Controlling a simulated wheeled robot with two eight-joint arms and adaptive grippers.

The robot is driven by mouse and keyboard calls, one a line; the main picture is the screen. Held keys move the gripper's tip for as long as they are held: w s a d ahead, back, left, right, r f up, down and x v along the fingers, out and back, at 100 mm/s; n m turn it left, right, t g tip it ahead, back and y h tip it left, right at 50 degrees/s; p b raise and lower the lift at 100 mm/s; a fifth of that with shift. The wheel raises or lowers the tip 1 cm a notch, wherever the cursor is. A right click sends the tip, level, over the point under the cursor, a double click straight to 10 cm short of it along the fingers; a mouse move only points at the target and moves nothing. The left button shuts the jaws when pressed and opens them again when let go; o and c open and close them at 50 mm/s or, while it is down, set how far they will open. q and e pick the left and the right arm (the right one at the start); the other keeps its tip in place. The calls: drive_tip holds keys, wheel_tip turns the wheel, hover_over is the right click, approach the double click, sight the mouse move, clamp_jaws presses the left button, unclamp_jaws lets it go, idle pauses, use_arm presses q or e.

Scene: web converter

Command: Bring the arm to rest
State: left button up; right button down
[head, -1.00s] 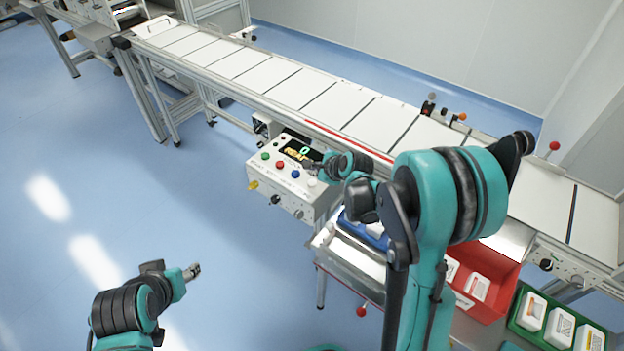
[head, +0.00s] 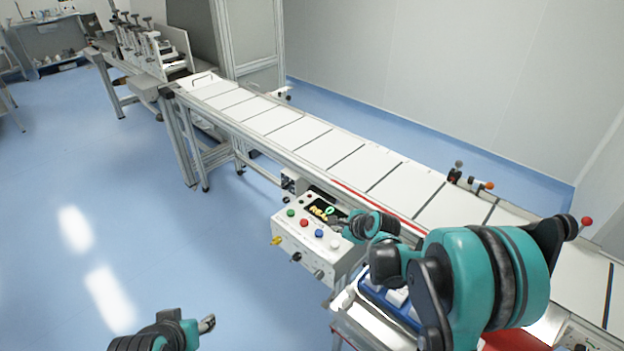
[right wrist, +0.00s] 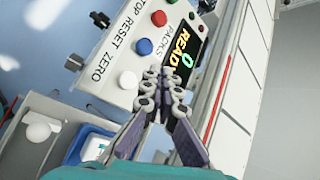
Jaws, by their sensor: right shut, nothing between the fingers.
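My right arm (head: 470,275) reaches in from the lower right in the head view. Its gripper (head: 336,224) is by the display end of the white control box (head: 318,260). In the right wrist view the gripper (right wrist: 162,76) is shut and empty, its fingertips close over the panel beside the display (right wrist: 187,58), which reads "READ" and "0". I cannot tell whether the tips touch the panel. My left gripper (head: 207,324) is low in the head view, over open floor and away from everything. Its jaws are too small to read.
A long conveyor (head: 310,148) with white panels runs behind the control box. A blue bin (head: 388,300) stands below and beside the box, close under my right arm. A red bin (head: 520,338) shows at the lower edge. The floor at left is clear.

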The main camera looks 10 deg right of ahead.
drive_tip(key=shift+s+r, duration=0.25)
drive_tip(key=shift+r, duration=0.1)
drive_tip(key=s+a+r+n+h, duration=0.1)
drive_tip(key=s+r+n, duration=0.3)
drive_tip(key=s+n, duration=0.7)
drive_tip(key=s+a+r+n+g+h, duration=0.1)
drive_tip(key=s+r+n, duration=0.3)
drive_tip(key=s+n, duration=0.8)
drive_tip(key=s, duration=0.4)
drive_tip(key=shift+s+a+g+h, duration=0.2)
drive_tip(key=shift+s+g+h, duration=0.1)
drive_tip(key=shift+h, duration=0.1)
drive_tip(key=shift+r, duration=0.1)
